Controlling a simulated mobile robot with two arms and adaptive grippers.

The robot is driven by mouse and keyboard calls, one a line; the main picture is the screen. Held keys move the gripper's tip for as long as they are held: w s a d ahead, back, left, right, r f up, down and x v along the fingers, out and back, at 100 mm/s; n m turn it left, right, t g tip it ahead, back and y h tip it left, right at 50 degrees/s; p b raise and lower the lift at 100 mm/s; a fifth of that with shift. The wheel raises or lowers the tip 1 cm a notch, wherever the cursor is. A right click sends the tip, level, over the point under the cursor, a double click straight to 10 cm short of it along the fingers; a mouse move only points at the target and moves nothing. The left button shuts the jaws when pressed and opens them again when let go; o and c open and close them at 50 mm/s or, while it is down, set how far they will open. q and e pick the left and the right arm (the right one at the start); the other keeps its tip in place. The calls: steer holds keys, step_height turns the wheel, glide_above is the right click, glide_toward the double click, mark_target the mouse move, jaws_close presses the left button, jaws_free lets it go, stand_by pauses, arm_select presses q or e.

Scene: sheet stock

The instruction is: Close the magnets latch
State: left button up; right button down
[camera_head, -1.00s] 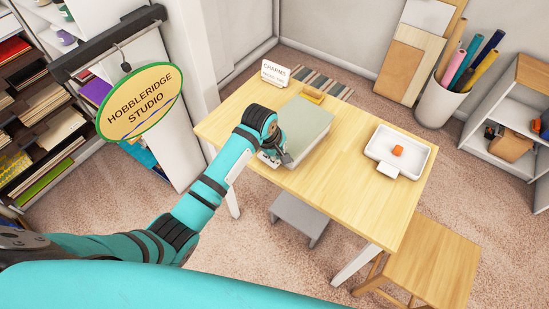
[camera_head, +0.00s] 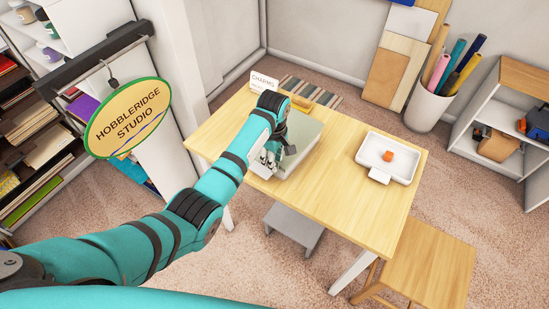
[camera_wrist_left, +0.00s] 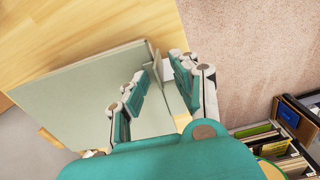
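A flat grey-green box (camera_head: 306,134) lies on the wooden table, and its broad top panel also shows in the left wrist view (camera_wrist_left: 75,100). A small upright tab (camera_wrist_left: 152,62) stands at the panel's edge in the left wrist view, between my fingers; I cannot tell if it is the magnets latch. My left gripper (camera_head: 268,160) is at the box's left edge. In the left wrist view (camera_wrist_left: 160,82) its fingers are apart, one over the panel and one beyond its edge, with no clear grip on anything. My right gripper is not in view.
A white tray (camera_head: 406,168) with an orange block (camera_head: 388,156) stands at the table's right. A small sign (camera_head: 263,83), a wooden piece (camera_head: 300,101) and a striped mat (camera_head: 312,89) are behind the box. A stool (camera_head: 432,262) stands by the table.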

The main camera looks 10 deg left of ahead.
arm_select(q)
steer(key=shift+r, duration=0.1)
step_height(320, 180, up, 12)
stand_by(0.5)
steer(key=shift+s, duration=0.15)
